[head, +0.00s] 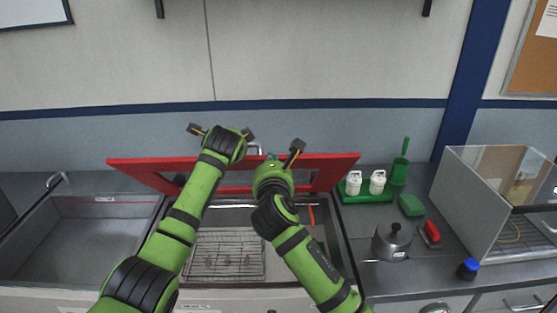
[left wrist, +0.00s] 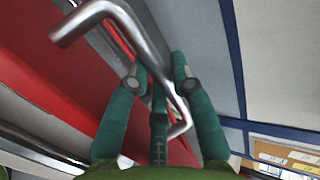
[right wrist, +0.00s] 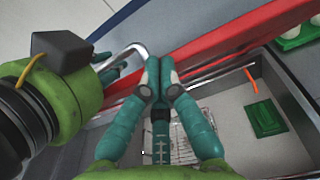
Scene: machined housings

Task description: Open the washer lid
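The washer lid (head: 135,169) is a red-framed panel raised at the back of the washer basin (head: 345,262), whose inside shows. The red frame also shows in the right wrist view (right wrist: 225,48). A bent metal handle (left wrist: 150,55) is on the lid. My left gripper (left wrist: 158,78) is at the handle, its fingers apart with the bar passing between them; I cannot tell whether they touch it. My right gripper (right wrist: 160,68) has its fingertips together with nothing seen between them, near the lid's red edge. In the head view my arms hide part of the lid.
The basin holds a wire rack (head: 225,252), an orange piece (right wrist: 251,80) and a green block (right wrist: 265,117). An empty sink (head: 75,240) is on the left. On the right counter are white bottles in a green tray (head: 349,198), a kettle (head: 391,243) and a clear-walled box (head: 470,205).

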